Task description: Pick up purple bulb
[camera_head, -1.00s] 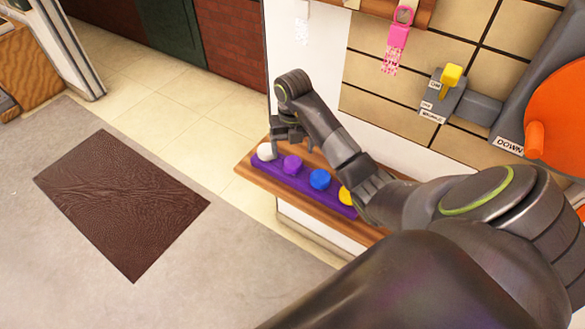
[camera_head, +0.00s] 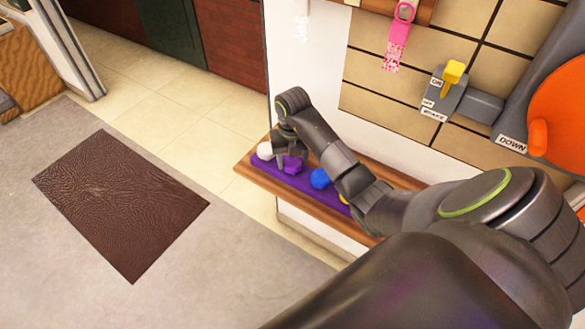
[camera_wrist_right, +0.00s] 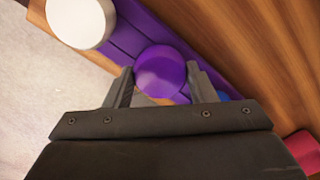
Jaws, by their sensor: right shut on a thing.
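The purple bulb (camera_head: 291,164) is at a purple strip (camera_head: 301,181) on a wooden shelf, between a white bulb (camera_head: 265,150) and a blue bulb (camera_head: 320,178). My right gripper (camera_head: 291,157) comes down over the purple bulb from above. In the right wrist view the purple bulb (camera_wrist_right: 160,71) sits between the two fingertips of my right gripper (camera_wrist_right: 160,80), which is shut on it. The white bulb also shows in the right wrist view (camera_wrist_right: 80,20). I cannot tell whether the purple bulb is off the strip. My left gripper is not in view.
The wooden shelf (camera_head: 262,180) juts from a white wall. A yellow bulb (camera_head: 344,199) is mostly hidden behind my right arm. A lever with a yellow handle (camera_head: 453,72) and an orange wheel (camera_head: 560,110) are on the wall. The floor at left has a brown mat (camera_head: 120,205).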

